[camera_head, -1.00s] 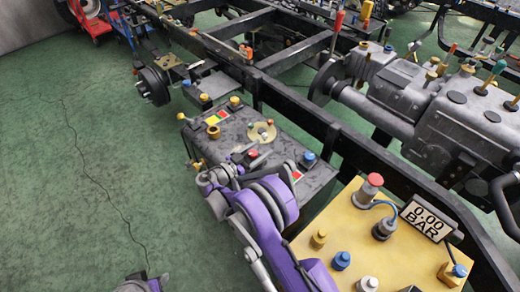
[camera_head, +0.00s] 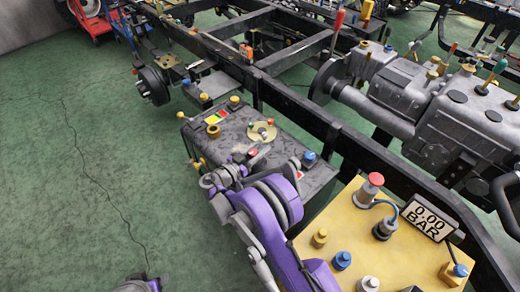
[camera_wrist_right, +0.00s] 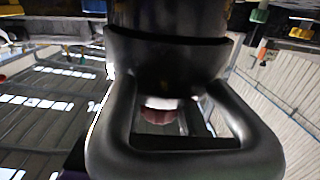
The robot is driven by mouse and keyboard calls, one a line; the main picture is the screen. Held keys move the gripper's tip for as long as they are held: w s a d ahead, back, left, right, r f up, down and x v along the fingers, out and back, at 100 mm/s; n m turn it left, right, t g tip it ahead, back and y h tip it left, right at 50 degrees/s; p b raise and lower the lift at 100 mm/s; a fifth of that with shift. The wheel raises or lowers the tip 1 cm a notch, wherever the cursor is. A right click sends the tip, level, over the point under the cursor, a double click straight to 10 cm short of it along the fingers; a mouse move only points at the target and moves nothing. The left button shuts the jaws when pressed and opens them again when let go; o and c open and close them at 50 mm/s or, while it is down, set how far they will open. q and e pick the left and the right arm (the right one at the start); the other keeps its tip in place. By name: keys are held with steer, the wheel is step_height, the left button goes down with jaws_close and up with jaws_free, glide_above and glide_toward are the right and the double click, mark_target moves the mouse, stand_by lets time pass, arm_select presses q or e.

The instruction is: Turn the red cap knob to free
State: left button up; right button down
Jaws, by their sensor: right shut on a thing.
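A small red cap knob (camera_head: 253,152) shows on the top of the grey box (camera_head: 322,178), just beyond my right gripper (camera_head: 238,168). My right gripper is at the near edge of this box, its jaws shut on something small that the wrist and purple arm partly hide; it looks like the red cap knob. In the right wrist view, dark gripper parts fill the middle and a dull red rounded piece (camera_wrist_right: 158,114) shows through the opening. Part of my left gripper (camera_head: 145,283) shows at the bottom edge; its jaws are not clear.
A yellow panel (camera_head: 335,220) with a red button (camera_head: 375,179), blue and yellow caps and a gauge reading 0.00 BAR (camera_head: 427,217) stands right of my right arm. A black chassis rail (camera_head: 345,145) runs behind the box. The green floor at left is clear.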

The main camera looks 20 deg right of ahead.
mark_target(250, 157)
steer(key=shift+w+a+n+t+y+b, duration=0.1)
steer(key=shift+w+n+t+y+b, duration=0.1)
steer(key=shift+n+t+y, duration=0.35)
steer(key=shift+w+a+n+t+y+b, duration=0.2)
steer(key=shift+n+t, duration=0.25)
steer(key=shift+t, duration=0.3)
steer(key=shift+s+d, duration=0.15)
steer(key=shift+c, duration=2.3)
jaws_free()
steer(key=v, duration=1)
steer(key=shift+s+a, duration=0.3)
